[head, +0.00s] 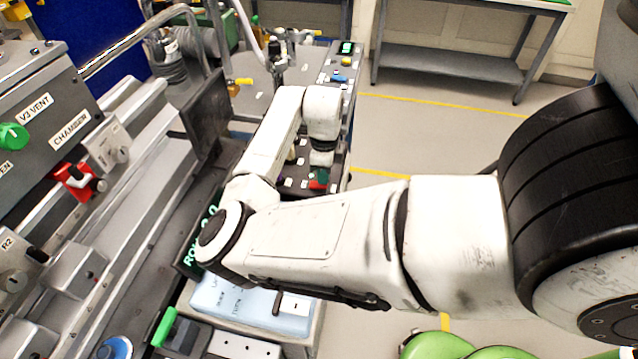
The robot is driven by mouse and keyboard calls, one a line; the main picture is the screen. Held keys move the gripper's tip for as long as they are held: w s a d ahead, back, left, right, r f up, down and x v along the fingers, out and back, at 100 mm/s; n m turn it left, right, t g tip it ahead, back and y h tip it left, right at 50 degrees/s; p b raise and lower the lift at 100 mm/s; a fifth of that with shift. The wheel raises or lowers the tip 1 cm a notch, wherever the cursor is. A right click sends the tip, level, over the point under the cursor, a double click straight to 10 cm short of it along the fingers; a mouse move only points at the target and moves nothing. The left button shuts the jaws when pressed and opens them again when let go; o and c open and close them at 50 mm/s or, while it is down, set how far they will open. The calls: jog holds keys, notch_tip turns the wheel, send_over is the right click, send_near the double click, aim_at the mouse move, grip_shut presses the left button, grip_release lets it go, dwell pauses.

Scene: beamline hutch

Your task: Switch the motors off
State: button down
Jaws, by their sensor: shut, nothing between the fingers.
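My gripper (320,167) points down at the end of my bent white arm, over the dark control panel (341,100) along the right side of the bench. Its fingers are small and partly hidden below the wrist; they are shut and empty. Close under it is a red and green control (318,180); I cannot tell whether they touch. Further up the panel are a blue control (338,78), a yellow one (346,62) and a lit green display (346,47). The panel's labels are too small to read, so I cannot tell which control is for the motors. My forearm hides part of the panel.
On the left stand a grey box with a green knob (13,136) marked V3 VENT and a red valve (78,181) near a CHAMBER label. The floor (430,130) right of the bench is clear.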

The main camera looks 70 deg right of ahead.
jog(key=shift+f+b, duration=0.4)
jog(key=shift+f, duration=0.2)
dwell(0.3)
jog(key=shift+r+p, duration=2.95)
jog(key=shift+r, duration=0.6)
jog(key=shift+s+f, duration=0.1)
jog(key=shift+s, duration=0.05)
